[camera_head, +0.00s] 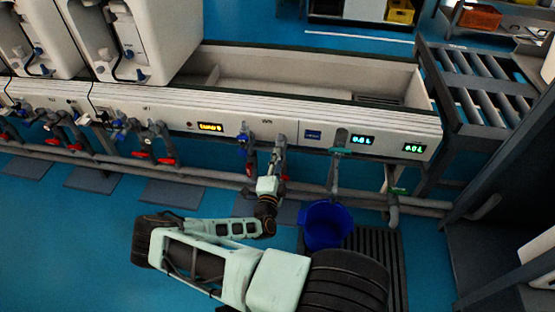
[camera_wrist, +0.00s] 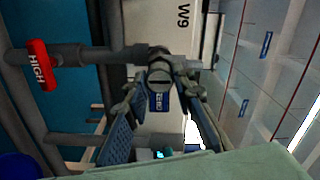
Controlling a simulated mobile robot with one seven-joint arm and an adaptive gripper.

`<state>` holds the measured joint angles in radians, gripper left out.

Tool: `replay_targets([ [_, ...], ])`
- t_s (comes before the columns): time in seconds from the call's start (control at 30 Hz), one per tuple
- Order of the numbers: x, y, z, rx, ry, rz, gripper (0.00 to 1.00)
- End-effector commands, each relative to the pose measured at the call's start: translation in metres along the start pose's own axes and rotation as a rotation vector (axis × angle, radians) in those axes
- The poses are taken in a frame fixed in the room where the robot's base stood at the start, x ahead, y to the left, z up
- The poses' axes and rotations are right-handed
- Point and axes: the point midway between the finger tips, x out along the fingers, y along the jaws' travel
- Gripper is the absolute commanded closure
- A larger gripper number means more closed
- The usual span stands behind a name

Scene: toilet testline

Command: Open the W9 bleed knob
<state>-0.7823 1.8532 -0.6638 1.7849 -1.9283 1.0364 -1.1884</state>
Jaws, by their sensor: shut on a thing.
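The W9 label shows at the top of the wrist view, on a pale panel (camera_wrist: 144,17). Below it, a grey round knob (camera_wrist: 159,82) with a dark slot sits on the pipe fitting. My gripper (camera_wrist: 161,88) has its two fingers on either side of this knob and is shut on it. A small blue tag shows just below the knob, between the fingers. In the head view my gripper (camera_head: 277,160) reaches up to the W9 station's pipework below the white panel (camera_head: 230,127). The knob itself is hidden or too small there.
A red handle marked HIGH (camera_wrist: 40,66) sits on the pipe left of the knob. A blue valve (camera_head: 244,142) is close left of my gripper. A blue bucket (camera_head: 326,232) stands on a dark grate to the right.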

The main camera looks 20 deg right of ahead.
Motion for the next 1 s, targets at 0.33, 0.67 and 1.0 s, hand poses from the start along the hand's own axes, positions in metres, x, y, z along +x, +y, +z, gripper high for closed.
replay_targets([
  [0.33, -0.001, 0.002, -0.002, -0.002, 0.004, 0.003, 0.61],
  [0.67, -0.003, 0.001, -0.001, 0.0, 0.001, 0.001, 0.6],
  [1.0, -0.061, 0.001, 0.001, -0.002, -0.002, 0.003, 0.6],
])
